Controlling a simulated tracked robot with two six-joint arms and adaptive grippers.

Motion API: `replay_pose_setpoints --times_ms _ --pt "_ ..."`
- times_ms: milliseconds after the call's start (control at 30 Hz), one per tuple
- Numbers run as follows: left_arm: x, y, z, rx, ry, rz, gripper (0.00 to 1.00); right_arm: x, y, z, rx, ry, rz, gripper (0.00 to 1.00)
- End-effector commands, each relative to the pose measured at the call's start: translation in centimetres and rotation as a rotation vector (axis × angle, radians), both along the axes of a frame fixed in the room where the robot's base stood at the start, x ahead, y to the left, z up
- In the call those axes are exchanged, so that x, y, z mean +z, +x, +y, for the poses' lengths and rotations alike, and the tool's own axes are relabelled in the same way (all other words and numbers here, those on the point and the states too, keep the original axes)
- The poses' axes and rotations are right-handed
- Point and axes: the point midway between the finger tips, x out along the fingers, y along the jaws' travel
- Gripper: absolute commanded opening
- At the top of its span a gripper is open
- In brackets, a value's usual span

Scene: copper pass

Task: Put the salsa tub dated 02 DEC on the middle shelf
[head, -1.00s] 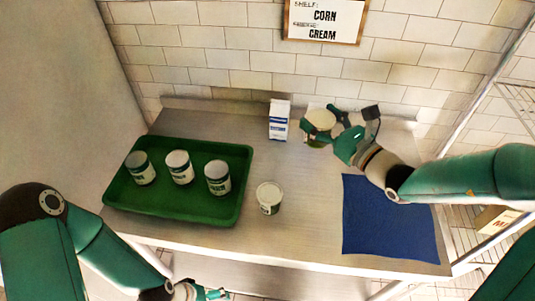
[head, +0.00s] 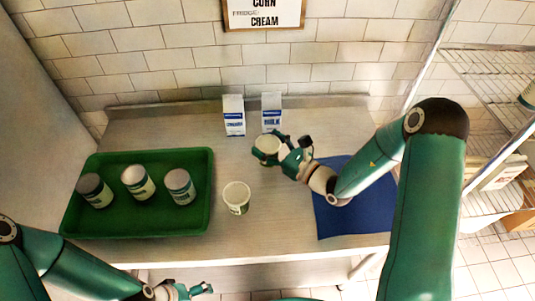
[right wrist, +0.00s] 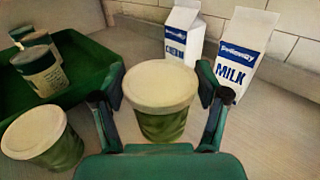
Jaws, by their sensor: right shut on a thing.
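A tub with a pale lid and green sides (head: 267,146) is in my right gripper (right wrist: 160,88); the fingers are shut around it, and it shows lid-up in the right wrist view (right wrist: 161,112). Whether its base touches the counter I cannot tell. A second similar tub (head: 237,198) stands on the counter to the left and nearer; it also shows in the right wrist view (right wrist: 42,140). No date is readable on either tub. My left gripper (head: 194,290) is low at the bottom edge, empty-looking; its jaws are too small to judge. A wire shelf rack (head: 487,68) stands at the right.
Two cartons, one cream-labelled (head: 234,117) and one milk (head: 271,112), stand behind the held tub. A green tray (head: 140,226) holds several cans at left. A blue mat (head: 345,222) lies under my right arm. A box (head: 500,172) sits on the rack.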

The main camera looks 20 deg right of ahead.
Motion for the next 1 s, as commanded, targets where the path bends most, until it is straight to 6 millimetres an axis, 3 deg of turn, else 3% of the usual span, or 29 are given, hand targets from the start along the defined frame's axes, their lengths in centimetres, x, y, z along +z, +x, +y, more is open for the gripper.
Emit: replay_pose_setpoints --times_ms 400,767,800,933,1000 --pt "0.2 0.0 0.0 0.0 0.0 0.0 0.97 -4.2 0.0 0.0 0.0 0.0 0.0 0.22" --pt "-0.1 0.0 0.0 0.0 0.0 0.0 0.97 -4.7 0.0 0.0 0.0 0.0 -0.002 0.22" --pt "0.0 0.0 0.0 0.0 0.0 0.0 0.97 -4.7 0.0 0.0 -0.001 0.0 0.0 0.77" --pt "0.0 0.0 0.0 0.0 0.0 0.0 0.97 -4.6 0.0 0.0 -0.001 0.0 0.0 0.99" --pt "0.0 0.0 0.0 0.0 0.0 0.0 0.97 -4.6 0.0 0.0 -0.001 0.0 0.0 0.99"
